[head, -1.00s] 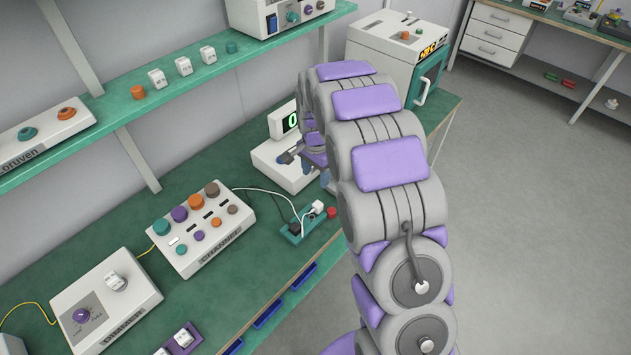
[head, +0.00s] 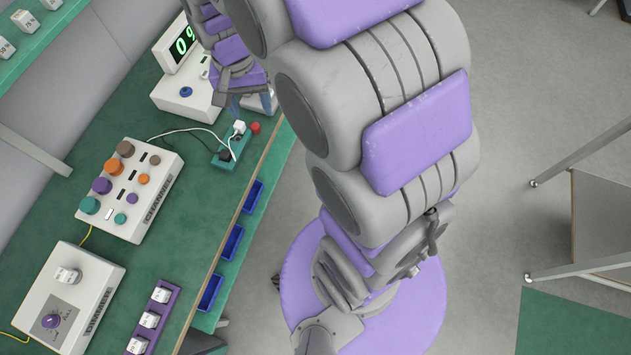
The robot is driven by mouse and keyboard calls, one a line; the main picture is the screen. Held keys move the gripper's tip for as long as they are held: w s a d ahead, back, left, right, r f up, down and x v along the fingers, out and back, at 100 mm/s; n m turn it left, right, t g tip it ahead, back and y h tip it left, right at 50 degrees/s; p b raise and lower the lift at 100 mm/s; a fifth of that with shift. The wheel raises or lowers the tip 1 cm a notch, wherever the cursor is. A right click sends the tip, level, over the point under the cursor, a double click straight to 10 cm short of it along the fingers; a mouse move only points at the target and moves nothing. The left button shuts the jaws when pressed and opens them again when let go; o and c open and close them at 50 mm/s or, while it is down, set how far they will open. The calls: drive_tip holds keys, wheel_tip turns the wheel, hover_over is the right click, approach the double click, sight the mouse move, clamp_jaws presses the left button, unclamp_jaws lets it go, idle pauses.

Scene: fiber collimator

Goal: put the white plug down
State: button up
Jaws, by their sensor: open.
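The white plug (head: 239,127) is at the upper end of the green power strip (head: 246,137), with a white cable nearby. Whether it is seated in a socket or only rests there I cannot tell. My gripper (head: 240,101) hangs just above the white plug, its fingers pointing down and apart. It appears empty, and a small gap seems to separate it from the plug. A black plug (head: 224,154) sits in the lower part of the strip.
A red knob (head: 255,127) is at the strip's end by the bench edge. A white device with a green display (head: 183,42) stands behind. The channel box (head: 130,190) and dimmer box (head: 68,300) are to the left. Blue bins (head: 232,243) hang along the bench edge.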

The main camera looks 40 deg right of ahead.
drive_tip(key=s+r+n, duration=0.1)
drive_tip(key=s+n, duration=0.2)
drive_tip(key=s, duration=0.8)
drive_tip(key=s+r+n+g, duration=0.1)
drive_tip(key=s+n, duration=0.2)
drive_tip(key=s, duration=0.9)
drive_tip(key=shift+s+r, duration=0.25)
drive_tip(key=shift+r, duration=0.05)
drive_tip(key=shift+w, duration=0.1)
